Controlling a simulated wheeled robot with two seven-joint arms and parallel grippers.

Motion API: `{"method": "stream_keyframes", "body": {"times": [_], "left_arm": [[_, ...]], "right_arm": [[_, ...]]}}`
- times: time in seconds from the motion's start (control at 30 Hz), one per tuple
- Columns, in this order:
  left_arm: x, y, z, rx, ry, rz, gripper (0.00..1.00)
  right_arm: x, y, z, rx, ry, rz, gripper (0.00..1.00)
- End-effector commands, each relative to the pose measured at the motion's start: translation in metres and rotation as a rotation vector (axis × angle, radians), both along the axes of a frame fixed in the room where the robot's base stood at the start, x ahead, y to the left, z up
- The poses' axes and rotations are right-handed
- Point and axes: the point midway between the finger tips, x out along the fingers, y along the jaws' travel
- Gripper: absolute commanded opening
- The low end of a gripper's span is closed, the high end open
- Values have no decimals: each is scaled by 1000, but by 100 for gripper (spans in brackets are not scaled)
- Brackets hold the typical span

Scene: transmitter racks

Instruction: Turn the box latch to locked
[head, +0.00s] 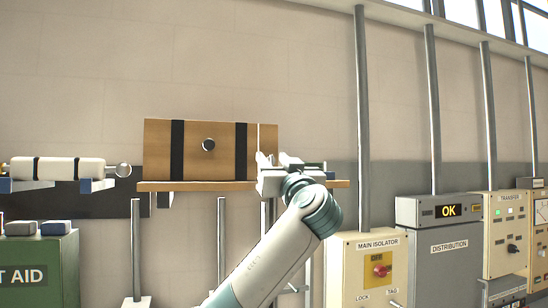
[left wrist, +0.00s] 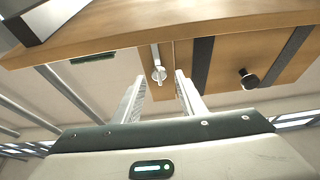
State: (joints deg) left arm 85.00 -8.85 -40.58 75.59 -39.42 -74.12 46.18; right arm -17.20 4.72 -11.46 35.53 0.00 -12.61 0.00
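A wooden box (head: 222,133) with two black straps and a dark round knob (head: 208,144) stands on a wall shelf. In the left wrist view a small pale latch lever (left wrist: 157,62) with a round end lies close beside a thin seam on the wood. My left gripper (head: 271,158) is at the right part of the box, hiding the latch in the head view. In the left wrist view the gripper (left wrist: 161,92) is open, its two fingers apart on either side of the lever's round end, with nothing held. I cannot tell whether they touch it. My right gripper is not in view.
The wooden shelf (head: 190,186) runs under the box. A white cylinder (head: 70,168) rests on brackets at left, above a green first aid box (head: 40,265). A main isolator panel (head: 365,270) and a grey distribution cabinet (head: 440,265) stand at right. Vertical pipes rise behind them.

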Motion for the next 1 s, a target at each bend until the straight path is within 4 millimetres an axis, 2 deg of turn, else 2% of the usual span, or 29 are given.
{"method": "stream_keyframes", "body": {"times": [0.17,0.2,0.33,0.37,0.67,1.0], "left_arm": [[0,0,0,0,0,0,37],[0,0,0,0,0,0,35],[0,0,0,0,0,0,4],[0,0,0,0,0,0,0],[0,0,-1,12,5,-1,0],[0,-1,-6,133,44,-4,0]], "right_arm": [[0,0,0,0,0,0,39],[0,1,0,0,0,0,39],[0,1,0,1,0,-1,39],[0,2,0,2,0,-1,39],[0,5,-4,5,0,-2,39],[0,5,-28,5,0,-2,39]]}}
